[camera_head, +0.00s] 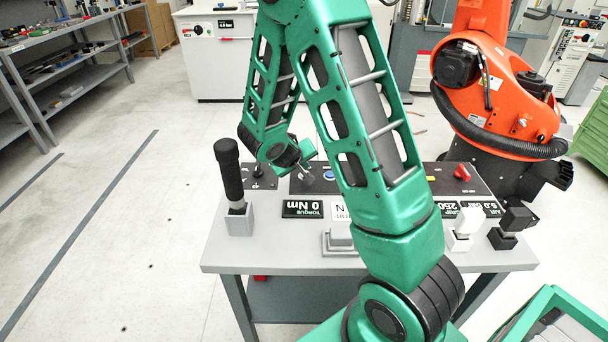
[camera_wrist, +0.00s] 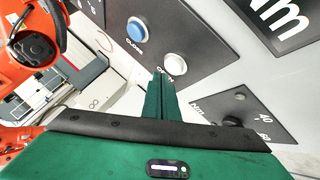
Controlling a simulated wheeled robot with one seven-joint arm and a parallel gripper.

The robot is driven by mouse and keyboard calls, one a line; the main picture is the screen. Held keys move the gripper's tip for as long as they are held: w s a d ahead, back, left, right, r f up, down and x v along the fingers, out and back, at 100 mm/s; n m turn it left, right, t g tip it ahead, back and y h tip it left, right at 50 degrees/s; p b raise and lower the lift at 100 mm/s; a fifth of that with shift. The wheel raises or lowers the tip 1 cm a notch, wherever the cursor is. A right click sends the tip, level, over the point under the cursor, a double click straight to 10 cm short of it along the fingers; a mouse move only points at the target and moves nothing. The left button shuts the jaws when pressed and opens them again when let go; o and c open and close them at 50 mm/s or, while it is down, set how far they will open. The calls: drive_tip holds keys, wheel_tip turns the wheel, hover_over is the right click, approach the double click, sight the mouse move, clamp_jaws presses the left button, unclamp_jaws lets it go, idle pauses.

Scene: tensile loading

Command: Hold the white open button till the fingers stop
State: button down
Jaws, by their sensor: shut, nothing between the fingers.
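The white open button (camera_wrist: 175,64) is a round cap on a dark panel (camera_wrist: 205,25) in the wrist view, with its label partly covered by my fingers. A blue close button (camera_wrist: 137,30) sits up and left of it; this one also shows in the head view (camera_head: 329,174). My gripper (camera_wrist: 160,74) is shut and empty, its green fingertips together just left of and below the white button. I cannot tell whether they touch the panel or button. In the head view my gripper (camera_head: 306,174) is at the panel's left part, and the white button cannot be made out.
The grey table (camera_head: 285,258) carries a black-handled tool in a holder (camera_head: 230,175), a torque display (camera_head: 303,208), a red switch (camera_head: 462,172) and small blocks (camera_head: 466,225) at right. An orange robot arm (camera_head: 495,100) stands behind right. A green crate (camera_head: 550,315) is front right.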

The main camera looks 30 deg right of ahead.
drive_tip(key=shift+f, duration=0.9)
idle(2.0)
drive_tip(key=shift+r, duration=0.1)
idle(0.9)
drive_tip(key=shift+r, duration=0.85)
drive_tip(key=shift+r, duration=2.5)
